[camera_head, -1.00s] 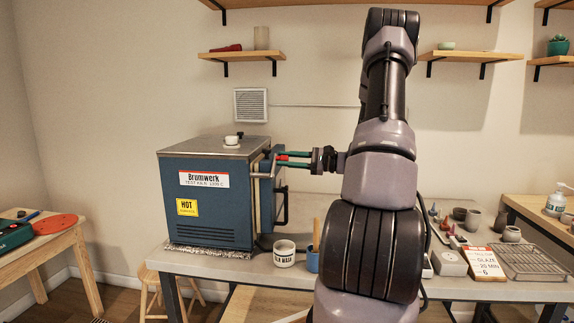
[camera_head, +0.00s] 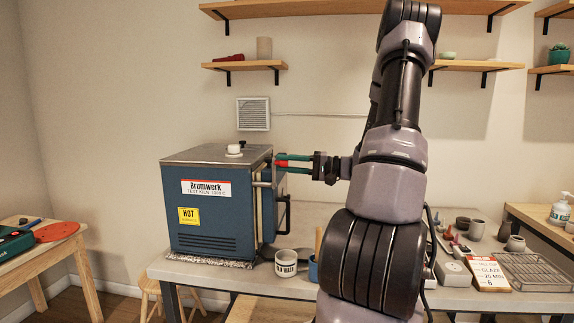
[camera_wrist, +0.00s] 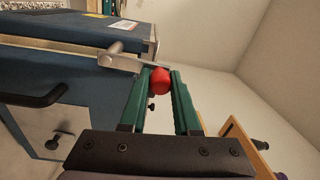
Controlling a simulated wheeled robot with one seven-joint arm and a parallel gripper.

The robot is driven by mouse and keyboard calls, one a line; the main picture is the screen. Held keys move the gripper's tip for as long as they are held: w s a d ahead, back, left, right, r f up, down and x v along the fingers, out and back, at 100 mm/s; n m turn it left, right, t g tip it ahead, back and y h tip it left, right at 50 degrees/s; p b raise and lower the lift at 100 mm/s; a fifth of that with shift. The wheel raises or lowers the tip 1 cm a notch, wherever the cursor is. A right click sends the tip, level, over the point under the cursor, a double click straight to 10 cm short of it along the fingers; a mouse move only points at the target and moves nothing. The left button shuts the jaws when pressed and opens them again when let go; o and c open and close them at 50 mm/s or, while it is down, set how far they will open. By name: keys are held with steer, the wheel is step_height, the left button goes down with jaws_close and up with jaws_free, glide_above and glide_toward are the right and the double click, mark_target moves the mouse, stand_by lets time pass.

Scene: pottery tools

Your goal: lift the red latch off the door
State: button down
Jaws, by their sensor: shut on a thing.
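The kiln (camera_head: 205,213) is a blue box with a grey top, standing on the bench at the left. Its door (camera_head: 268,212) is on the right side, with a black pull handle that also shows in the wrist view (camera_wrist: 35,100). The latch is a metal bar (camera_wrist: 122,58) ending in a red knob (camera_wrist: 160,81). My gripper (camera_wrist: 158,80) has green fingers shut on the red knob, one on each side. In the head view my gripper (camera_head: 281,161) reaches the door's upper edge from the right. The latch bar is partly hidden there.
A white mug (camera_head: 286,263) and a blue cup (camera_head: 313,270) stand on the bench (camera_head: 215,276) below the door. Wall shelves hang above.

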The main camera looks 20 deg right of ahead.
steer(key=shift+s+a+r+n, duration=0.1)
steer(key=shift+s+a+n, duration=0.25)
steer(key=shift+n, duration=0.45)
steer(key=c, duration=0.7)
jaws_free()
steer(key=shift+s, duration=0.15)
steer(key=shift+o, duration=0.2)
steer(key=v, duration=1.1)
